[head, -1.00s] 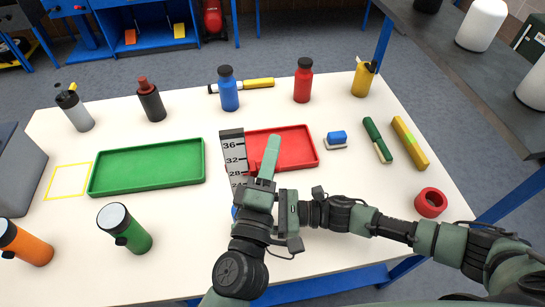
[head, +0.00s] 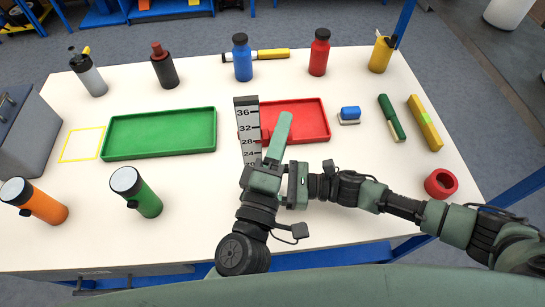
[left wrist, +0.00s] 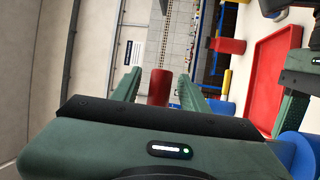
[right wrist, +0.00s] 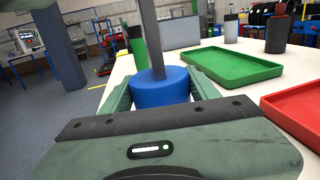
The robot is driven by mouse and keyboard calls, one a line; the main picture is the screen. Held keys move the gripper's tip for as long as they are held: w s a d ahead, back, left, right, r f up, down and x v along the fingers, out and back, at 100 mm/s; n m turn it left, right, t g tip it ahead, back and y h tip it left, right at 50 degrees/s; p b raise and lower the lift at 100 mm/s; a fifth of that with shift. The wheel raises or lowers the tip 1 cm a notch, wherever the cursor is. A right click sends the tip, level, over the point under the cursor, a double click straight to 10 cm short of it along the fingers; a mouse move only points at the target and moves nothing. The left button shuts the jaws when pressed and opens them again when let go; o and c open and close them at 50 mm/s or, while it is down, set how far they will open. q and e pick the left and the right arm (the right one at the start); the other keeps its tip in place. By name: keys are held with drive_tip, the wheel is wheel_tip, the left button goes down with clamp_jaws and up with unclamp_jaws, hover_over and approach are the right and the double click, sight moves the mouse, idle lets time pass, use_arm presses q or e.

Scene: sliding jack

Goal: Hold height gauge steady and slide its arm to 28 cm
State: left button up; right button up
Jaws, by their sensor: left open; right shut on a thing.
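The height gauge's grey scale (head: 247,115) stands on the table in the head view, with marks from 36 down to about 20 showing. Its round blue base (right wrist: 160,86) shows in the right wrist view, with the post rising from it. My right gripper (right wrist: 160,92) is shut on the base. The gauge's red arm (left wrist: 158,87) sits between the spread fingers of my left gripper (left wrist: 158,80), which is open. In the head view the red arm (head: 264,134) is partly hidden by a left finger, near the 28 to 32 marks; its exact reading is unclear.
A red tray (head: 312,138) lies behind the gauge and a green tray (head: 160,151) to its left. Green (head: 147,200) and orange (head: 45,205) bottles stand front left. A red ring (head: 440,183) lies at right. Several bottles line the back edge.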

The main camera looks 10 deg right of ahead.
use_arm(q)
drive_tip(key=v, duration=0.9)
drive_tip(key=shift+s, duration=0.2)
drive_tip(key=shift+a, duration=0.1)
use_arm(e)
drive_tip(key=o, duration=1.9)
